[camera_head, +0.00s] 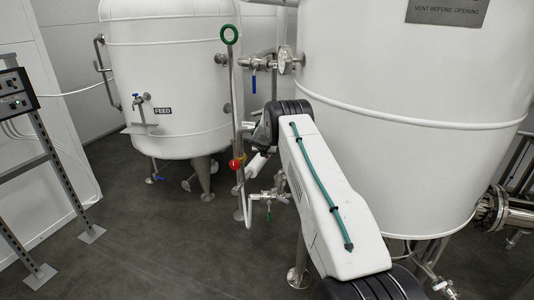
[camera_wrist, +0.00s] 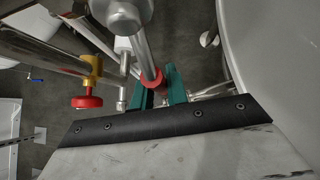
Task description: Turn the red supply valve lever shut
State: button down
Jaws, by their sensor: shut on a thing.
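In the wrist view, the red supply valve lever (camera_wrist: 153,80) runs down from a round metal fitting (camera_wrist: 122,14) and its red end lies between the teal fingers of my gripper (camera_wrist: 158,88). The fingers are shut on that red end.
A red knob on a yellow body (camera_wrist: 87,101) is left of the gripper; the red knob also shows in the head view (camera_head: 236,163). A vertical pipe with a green ring (camera_head: 229,35) stands beside my arm. Large white tanks stand right (camera_head: 400,150) and behind (camera_head: 180,70).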

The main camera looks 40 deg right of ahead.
jog(key=shift+s+d, duration=0.1)
jog(key=c, duration=1.4)
grip_release()
jog(key=shift+s+a+r, duration=0.1)
jog(key=shift+a+r, duration=0.1)
jog(key=shift+r, duration=0.1)
jog(key=v, duration=0.7)
jog(key=shift+s, duration=0.1)
